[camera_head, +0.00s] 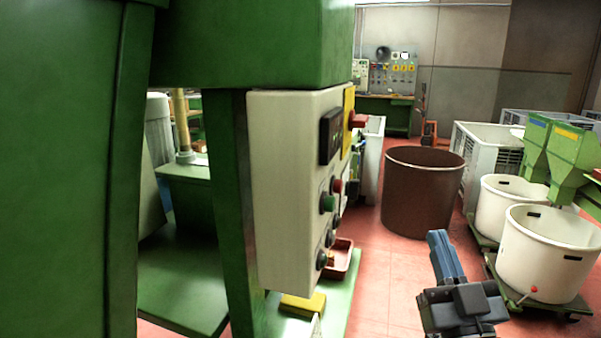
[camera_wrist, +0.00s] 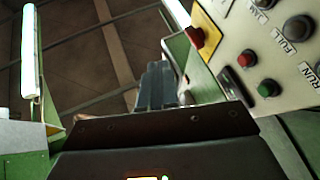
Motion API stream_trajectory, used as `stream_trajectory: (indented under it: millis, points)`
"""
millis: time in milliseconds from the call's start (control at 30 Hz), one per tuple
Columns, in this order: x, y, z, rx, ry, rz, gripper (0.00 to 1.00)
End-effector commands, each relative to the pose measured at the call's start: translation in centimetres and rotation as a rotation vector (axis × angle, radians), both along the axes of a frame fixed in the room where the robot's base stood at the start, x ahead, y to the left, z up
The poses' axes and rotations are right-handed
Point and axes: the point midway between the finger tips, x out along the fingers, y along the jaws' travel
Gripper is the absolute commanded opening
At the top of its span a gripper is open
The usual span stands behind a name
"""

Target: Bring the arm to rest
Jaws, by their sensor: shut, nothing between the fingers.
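My gripper (camera_head: 440,242) is in the lower right of the head view, in front of the red floor. Its blue-grey fingers are together and point up in the picture, with nothing between them. In the wrist view the fingers (camera_wrist: 158,80) show at the middle, beyond a dark housing, and are also together and empty. The gripper is apart from the pale control box (camera_head: 290,190), which stands to its left in the head view. The rest of my arm is out of the head view.
A green machine (camera_head: 70,160) fills the left. The control box carries buttons and a red switch (camera_wrist: 196,37). A brown bin (camera_head: 412,205) stands behind my gripper; white tubs (camera_head: 540,260) on wheeled bases stand to its right. Red floor is clear between machine and bin.

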Motion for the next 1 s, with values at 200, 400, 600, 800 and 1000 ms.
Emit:
stream_trajectory:
  millis: [200,400,600,800,1000]
  points:
    - [-7.4,1.5,-6.7,0.099,0.148,-0.004,0.0]
    - [-14.7,2.1,-11.1,0.154,0.285,-0.016,0.0]
    - [-22.3,2.1,-14.1,0.179,0.427,-0.026,0.0]
    - [-29.8,1.4,-15.5,0.174,0.572,-0.033,0.0]
    - [-36.5,0.2,-15.5,0.143,0.713,-0.035,0.0]
